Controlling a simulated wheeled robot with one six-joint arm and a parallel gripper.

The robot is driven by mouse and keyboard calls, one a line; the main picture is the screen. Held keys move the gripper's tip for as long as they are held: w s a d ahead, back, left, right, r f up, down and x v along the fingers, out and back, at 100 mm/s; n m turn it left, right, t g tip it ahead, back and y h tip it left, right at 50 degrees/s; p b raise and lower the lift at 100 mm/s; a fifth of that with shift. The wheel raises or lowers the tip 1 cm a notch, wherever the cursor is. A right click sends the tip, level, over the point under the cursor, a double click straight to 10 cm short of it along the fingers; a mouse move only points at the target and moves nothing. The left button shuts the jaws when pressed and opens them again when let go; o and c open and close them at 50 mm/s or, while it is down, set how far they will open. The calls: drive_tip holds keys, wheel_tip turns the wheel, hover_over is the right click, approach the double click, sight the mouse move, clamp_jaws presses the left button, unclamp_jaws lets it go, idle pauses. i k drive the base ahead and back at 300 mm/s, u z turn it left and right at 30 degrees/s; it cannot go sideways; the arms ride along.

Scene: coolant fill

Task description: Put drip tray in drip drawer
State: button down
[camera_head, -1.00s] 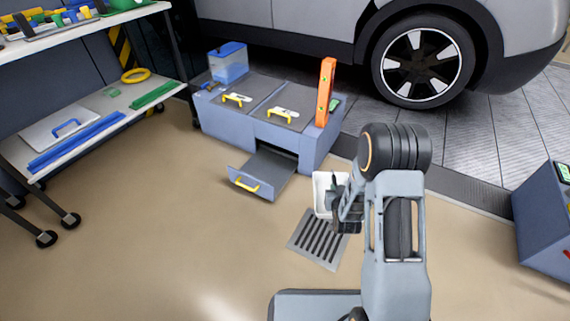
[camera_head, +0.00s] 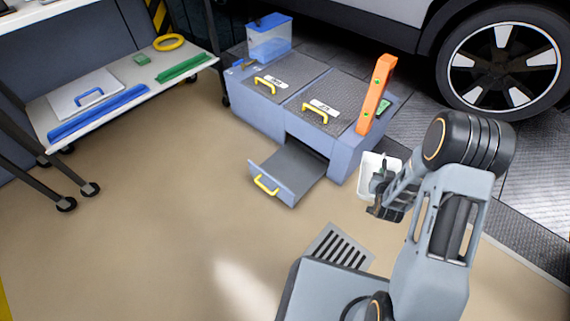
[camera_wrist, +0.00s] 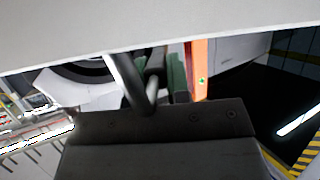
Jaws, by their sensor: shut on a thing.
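The white drip tray (camera_head: 368,168) is held by my gripper (camera_head: 379,186), to the right of the blue-grey cabinet's front corner. My gripper is shut on the tray; the exact grip is partly hidden by the wrist. The drip drawer (camera_head: 305,170) is pulled out from the low cabinet, with a yellow handle on its front. Its dark grey inside looks empty. The tray is apart from the drawer, to its right. In the wrist view, a pale surface (camera_wrist: 130,30), probably the tray, spans the top, with a dark gripper part (camera_wrist: 165,125) below.
A floor grate (camera_head: 340,248) lies near my base. A shelf cart (camera_head: 130,95) stands left, a car behind. Floor before the drawer is clear.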

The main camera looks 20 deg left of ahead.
sight(290, 169)
drive_tip(key=u, duration=0.85)
drive_tip(key=i, duration=0.9)
drive_tip(key=u, duration=0.5)
